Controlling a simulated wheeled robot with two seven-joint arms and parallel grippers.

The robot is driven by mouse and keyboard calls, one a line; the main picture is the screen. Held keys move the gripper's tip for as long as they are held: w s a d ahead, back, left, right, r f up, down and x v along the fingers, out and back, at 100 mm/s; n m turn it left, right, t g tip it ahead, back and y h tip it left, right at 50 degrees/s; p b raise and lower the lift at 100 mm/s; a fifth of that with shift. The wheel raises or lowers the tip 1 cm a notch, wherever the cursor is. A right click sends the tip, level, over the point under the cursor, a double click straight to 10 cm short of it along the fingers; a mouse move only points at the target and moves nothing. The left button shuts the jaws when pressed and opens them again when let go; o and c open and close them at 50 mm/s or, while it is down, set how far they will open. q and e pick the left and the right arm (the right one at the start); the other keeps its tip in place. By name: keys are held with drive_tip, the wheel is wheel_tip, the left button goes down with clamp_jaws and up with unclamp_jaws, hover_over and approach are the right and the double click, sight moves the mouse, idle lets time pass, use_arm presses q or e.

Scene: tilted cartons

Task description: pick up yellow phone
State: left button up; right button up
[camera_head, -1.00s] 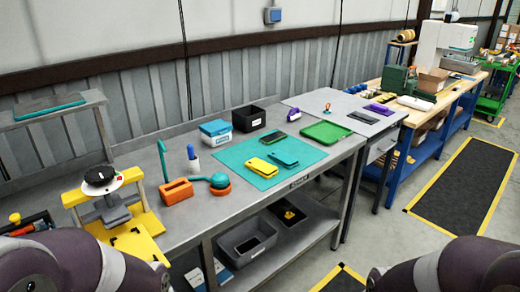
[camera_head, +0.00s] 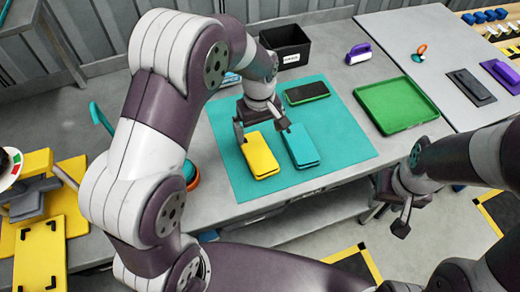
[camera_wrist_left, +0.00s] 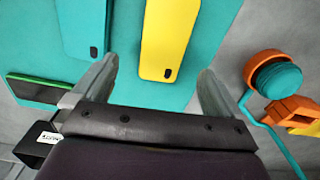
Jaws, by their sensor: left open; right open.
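The yellow phone (camera_head: 260,157) lies flat on the teal mat (camera_head: 232,186), just left of a teal phone (camera_head: 299,148). My left gripper (camera_head: 262,130) is open above the mat, at the far end of the yellow phone. In the left wrist view the yellow phone (camera_wrist_left: 168,42) shows between the two spread fingers (camera_wrist_left: 157,84), ahead of their tips, with nothing held. My right gripper (camera_head: 408,190) is open and empty, off the table's front edge at the right.
A dark phone with a green edge (camera_head: 307,93) lies on the mat behind. A green tray (camera_head: 397,105) is to the right, and a black bin (camera_head: 285,47) stands at the back. In the left wrist view, an orange holder (camera_wrist_left: 290,110) and a teal-topped round thing (camera_wrist_left: 278,78) lie at the right.

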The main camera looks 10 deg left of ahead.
sight(258, 152)
use_arm(q)
drive_tip(key=shift+s+a+f, duration=0.2)
drive_tip(key=shift+s+f, duration=0.1)
drive_tip(key=shift+f, duration=0.3)
drive_tip(key=shift+s+a+f, duration=0.15)
drive_tip(key=shift+s+f, duration=0.1)
drive_tip(key=shift+f, duration=0.3)
drive_tip(key=f, duration=0.1)
drive_tip(key=f+p, duration=0.1)
drive_tip(key=f, duration=0.3)
drive_tip(key=shift+w+d+f, duration=0.25)
drive_tip(key=shift+d, duration=0.05)
drive_tip(key=shift+f, duration=0.1)
drive_tip(key=shift+s+a, duration=0.1)
drive_tip(key=shift+s, duration=0.1)
drive_tip(key=shift+c, duration=0.7)
drive_tip(key=shift+w, duration=0.1)
drive_tip(key=c, duration=1)
use_arm(e)
drive_tip(key=shift+s+a+r, duration=0.1)
drive_tip(key=shift+s+r, duration=0.1)
drive_tip(key=shift+r, duration=0.25)
drive_tip(key=shift+s+a+r, duration=0.1)
drive_tip(key=shift+s+r, duration=0.1)
drive_tip(key=shift+r, duration=0.2)
